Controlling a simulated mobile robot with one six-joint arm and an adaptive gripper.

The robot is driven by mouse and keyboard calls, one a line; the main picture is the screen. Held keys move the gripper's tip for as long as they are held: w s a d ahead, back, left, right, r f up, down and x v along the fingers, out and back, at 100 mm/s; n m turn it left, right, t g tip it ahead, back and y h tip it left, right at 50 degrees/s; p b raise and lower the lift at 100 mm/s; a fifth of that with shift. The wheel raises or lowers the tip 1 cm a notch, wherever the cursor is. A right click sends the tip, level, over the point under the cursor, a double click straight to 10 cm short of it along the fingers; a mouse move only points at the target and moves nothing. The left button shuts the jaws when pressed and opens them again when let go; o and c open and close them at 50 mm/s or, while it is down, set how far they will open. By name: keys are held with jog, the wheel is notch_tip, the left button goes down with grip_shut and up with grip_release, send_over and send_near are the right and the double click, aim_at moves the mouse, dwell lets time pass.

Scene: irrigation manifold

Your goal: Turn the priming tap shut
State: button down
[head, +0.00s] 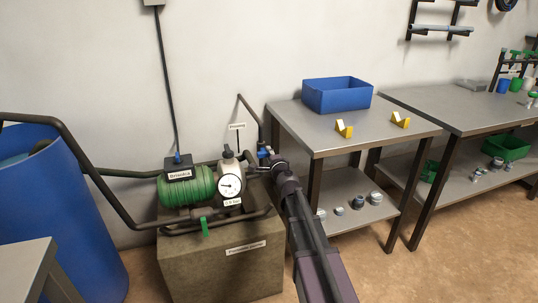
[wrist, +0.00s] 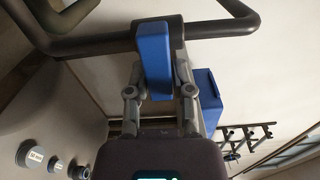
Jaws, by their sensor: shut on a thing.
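The priming tap has a blue handle (wrist: 154,58), which fills the space between the fingers in the wrist view. There it crosses the dark pipe (wrist: 108,46) at about a right angle. In the head view a bit of the tap's blue (head: 263,153) shows by the pipe, just right of the "Priming" label (head: 237,126). My gripper (head: 271,161) reaches the tap from the front right and hides most of it. In the wrist view my gripper (wrist: 156,66) is shut on the handle, one finger on each side.
Left of the tap are the green pump (head: 186,188), a pressure gauge (head: 230,186) and a green-handled valve (head: 204,227). A blue barrel (head: 75,215) stands far left. A metal bench (head: 372,130) with a blue bin (head: 337,95) stands close on the right.

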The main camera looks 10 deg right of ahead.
dwell(0.3)
jog(key=c, duration=0.5)
grip_release()
jog(key=shift+f, duration=0.1)
jog(key=shift+s, duration=0.1)
jog(key=s+d, duration=0.1)
jog(key=s, duration=1)
jog(key=shift+s+d, duration=0.2)
jog(key=shift+s, duration=0.15)
